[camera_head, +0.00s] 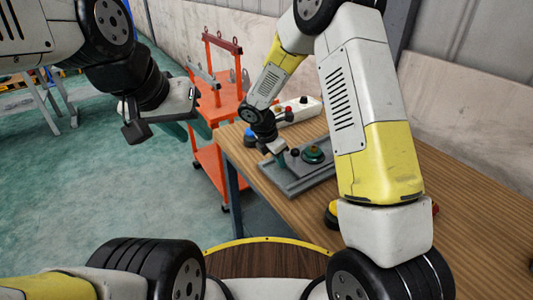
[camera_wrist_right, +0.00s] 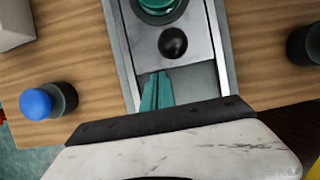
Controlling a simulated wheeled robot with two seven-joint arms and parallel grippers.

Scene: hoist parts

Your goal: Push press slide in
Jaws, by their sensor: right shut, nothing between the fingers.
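The press slide is a light metal plate (camera_wrist_right: 200,45) with a black ball knob (camera_wrist_right: 173,43) and a green round part (camera_wrist_right: 160,5) behind it. It sits in a grey channel base (camera_head: 292,185) on the wooden table; the green part (camera_head: 313,154) also shows in the head view. My right gripper (camera_wrist_right: 157,78) has its teal fingers together and empty, over the near end of the channel, just short of the knob. Whether the fingertips touch the plate is unclear. My left gripper (camera_head: 190,128) hangs away from the table over the floor; its finger opening is unclear.
A blue button (camera_wrist_right: 36,104) stands left of the channel, and a dark round part (camera_wrist_right: 305,45) right of it. A white control box (camera_head: 297,108) lies behind the fixture. An orange trolley (camera_head: 222,115) stands beyond the table's left edge. The table's right side (camera_head: 470,215) is mostly clear.

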